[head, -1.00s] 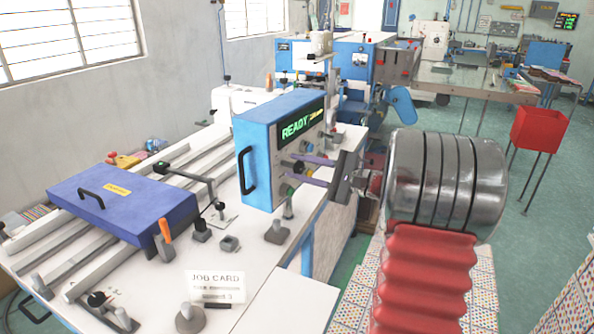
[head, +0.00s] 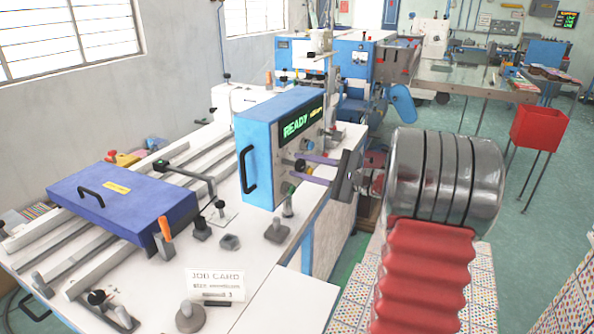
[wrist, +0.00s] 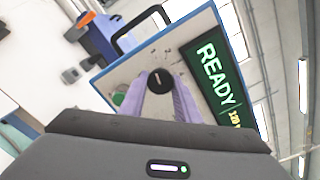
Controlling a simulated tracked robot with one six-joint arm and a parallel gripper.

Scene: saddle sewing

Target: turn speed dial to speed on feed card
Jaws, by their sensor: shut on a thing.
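The blue control box (head: 262,150) stands on the white machine bed in the head view, with a green "READY" display on its panel. In the wrist view the panel (wrist: 133,72) carries a round black dial (wrist: 159,80) with a pale pointer line, and a green button (wrist: 119,97) lies to its left. My gripper (wrist: 160,88) has its two purple fingers on either side of the dial, shut on it. In the head view my gripper (head: 308,168) reaches the panel from the right. The job card (head: 215,284) stands at the front of the bed; its small print looks like a speed line ending in 3.
A blue-purple cover (head: 122,200) with a black handle lies over rails on the left. Several small knobs and clamps stand on the bed, including a grey one (head: 277,231) near the box. A red bin (head: 538,128) stands at the right on open floor.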

